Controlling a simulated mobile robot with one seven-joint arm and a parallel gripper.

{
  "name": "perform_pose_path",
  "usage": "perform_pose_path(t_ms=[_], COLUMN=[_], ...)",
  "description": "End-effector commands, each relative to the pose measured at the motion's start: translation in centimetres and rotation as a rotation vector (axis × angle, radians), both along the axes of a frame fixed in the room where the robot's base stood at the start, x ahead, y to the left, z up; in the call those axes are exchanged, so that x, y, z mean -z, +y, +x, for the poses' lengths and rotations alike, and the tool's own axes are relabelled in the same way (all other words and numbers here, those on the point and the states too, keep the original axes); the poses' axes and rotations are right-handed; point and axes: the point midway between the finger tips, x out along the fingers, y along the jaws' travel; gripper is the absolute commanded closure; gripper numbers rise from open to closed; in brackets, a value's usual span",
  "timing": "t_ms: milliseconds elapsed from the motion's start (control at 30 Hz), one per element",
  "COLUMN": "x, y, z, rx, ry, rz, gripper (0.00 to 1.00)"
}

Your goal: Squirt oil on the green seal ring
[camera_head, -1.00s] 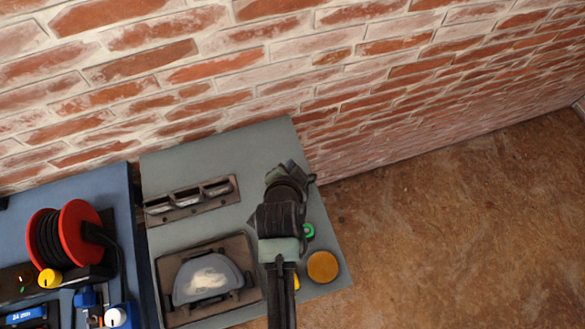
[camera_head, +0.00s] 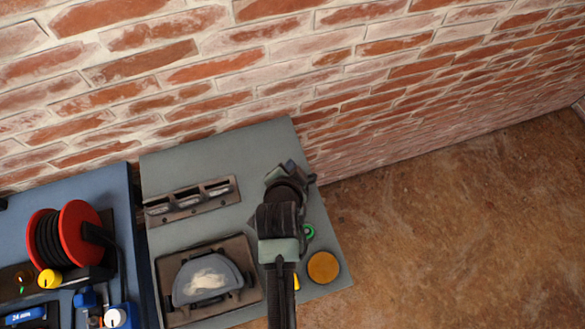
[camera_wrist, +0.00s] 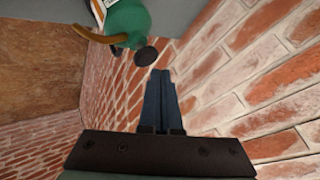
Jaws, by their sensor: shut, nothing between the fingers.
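A small green round thing (camera_head: 309,231), which may be the green seal ring, shows at the right edge of my arm on the grey table, partly hidden by the arm. In the wrist view a green rounded body (camera_wrist: 127,20) with a brown curved handle-like part and a dark round end stands at the top; it may be the oil can, but I cannot tell for sure. My gripper (camera_head: 286,170) is over the right part of the grey table. Its fingers (camera_wrist: 160,95) are shut and empty, apart from the green body.
The grey table (camera_head: 230,155) carries a slotted metal rack (camera_head: 190,203), a tray with a grey half-round piece (camera_head: 207,277) and an orange disc (camera_head: 323,266). A blue table (camera_head: 95,185) with a red cable reel (camera_head: 80,235) is at left. A brick wall (camera_head: 300,60) stands behind.

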Motion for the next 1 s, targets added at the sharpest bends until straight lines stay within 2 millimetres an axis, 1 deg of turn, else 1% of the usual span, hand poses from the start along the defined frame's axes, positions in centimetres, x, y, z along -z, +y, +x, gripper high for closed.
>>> perform_pose_path(t_ms=[533,800,1000], x=[0.03,0.89,0.85], y=[0.0,-0.01,-0.01], z=[-0.01,0.0,0.01], rx=[0.0,0.0,0.0], ry=[0.0,0.0,0.0], rz=[0.0,0.0,0.0], gripper=[1.0,1.0,1.0])
